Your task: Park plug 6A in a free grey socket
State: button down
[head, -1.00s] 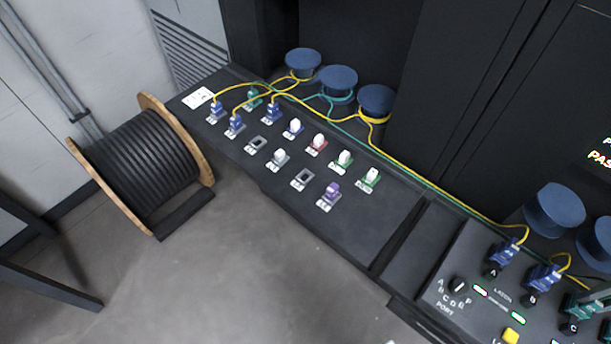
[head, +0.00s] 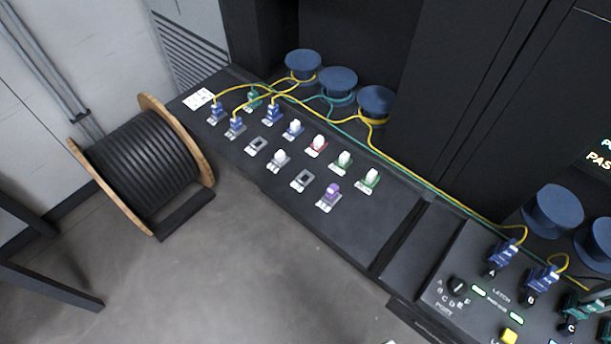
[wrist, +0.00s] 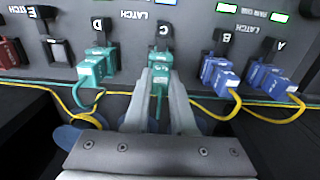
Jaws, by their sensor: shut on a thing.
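In the wrist view my gripper (wrist: 160,82) is shut on the teal plug (wrist: 159,63) at port C of the latch panel. The plug stands at its port, its lead hanging down between the fingers. Its label is too small to read, so I cannot confirm that it is 6A. In the head view this teal plug (head: 575,306) shows at the lower right edge. Two empty grey sockets, one at the left (head: 256,145) and one nearer the front (head: 302,180), show on the dark bench. Another grey socket holds a white cap (head: 279,159).
Another teal plug (wrist: 96,66) sits at D, blue plugs at B (wrist: 221,77) and A (wrist: 266,79), close beside my gripper. A purple plug (head: 331,192) and several capped sockets share the bench. Yellow and teal leads run along its back past blue spools (head: 336,80).

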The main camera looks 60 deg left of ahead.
aim_at(601, 300)
jog(key=shift+r+p, duration=1.7)
jog(key=shift+r, duration=0.95)
